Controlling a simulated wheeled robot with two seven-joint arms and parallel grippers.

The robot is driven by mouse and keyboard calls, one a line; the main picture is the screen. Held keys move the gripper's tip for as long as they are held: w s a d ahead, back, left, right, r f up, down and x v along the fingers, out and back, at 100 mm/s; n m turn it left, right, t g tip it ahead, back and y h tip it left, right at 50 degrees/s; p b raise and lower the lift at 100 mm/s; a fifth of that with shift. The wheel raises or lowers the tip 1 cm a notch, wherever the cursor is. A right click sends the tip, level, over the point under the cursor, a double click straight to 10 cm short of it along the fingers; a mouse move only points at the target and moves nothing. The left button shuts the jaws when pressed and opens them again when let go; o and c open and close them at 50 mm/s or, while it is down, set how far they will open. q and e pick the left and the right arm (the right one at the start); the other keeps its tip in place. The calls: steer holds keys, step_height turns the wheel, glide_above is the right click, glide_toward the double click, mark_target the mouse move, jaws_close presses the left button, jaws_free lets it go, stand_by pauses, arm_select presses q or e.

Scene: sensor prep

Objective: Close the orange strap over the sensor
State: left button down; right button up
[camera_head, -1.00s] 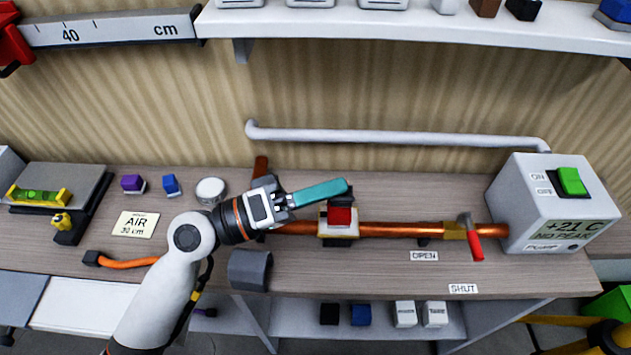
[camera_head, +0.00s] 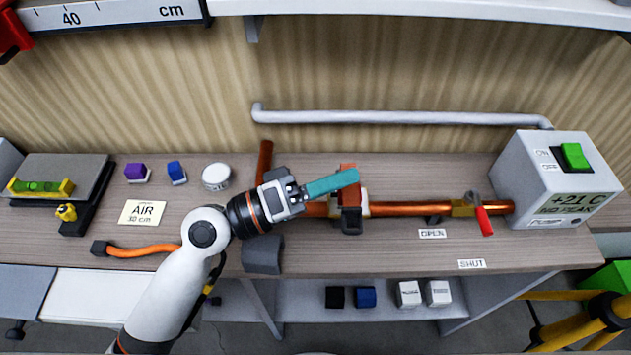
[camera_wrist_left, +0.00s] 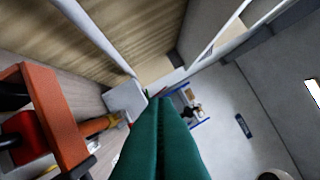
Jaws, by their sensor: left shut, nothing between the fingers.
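The orange strap (camera_head: 350,197) lies across the top of the sensor on the copper pipe, with a dark end piece at its near side. In the left wrist view the strap (camera_wrist_left: 58,115) is an orange band close beside the fingers, and the red sensor (camera_wrist_left: 22,135) shows next to it. I cannot tell whether the strap's end is latched. My left gripper (camera_head: 350,178) is shut and empty, its teal fingers at the strap and partly in front of it. The fingers (camera_wrist_left: 160,105) are together in the wrist view. My right gripper is not in view.
The copper pipe (camera_head: 410,209) runs right to a valve with a red handle (camera_head: 484,221) and a grey pump box (camera_head: 555,180). A dark grey curved piece (camera_head: 263,255) lies near the front edge. Coloured blocks and a white round tin (camera_head: 216,177) stand at the left.

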arm_select(q)
steer(key=b+v, duration=0.5)
steer(key=v, duration=0.6)
steer(key=shift+f, duration=0.2)
steer(key=shift+s+a+r+b, duration=0.15)
steer(key=shift+a+b, duration=0.15)
steer(key=shift+a, duration=0.2)
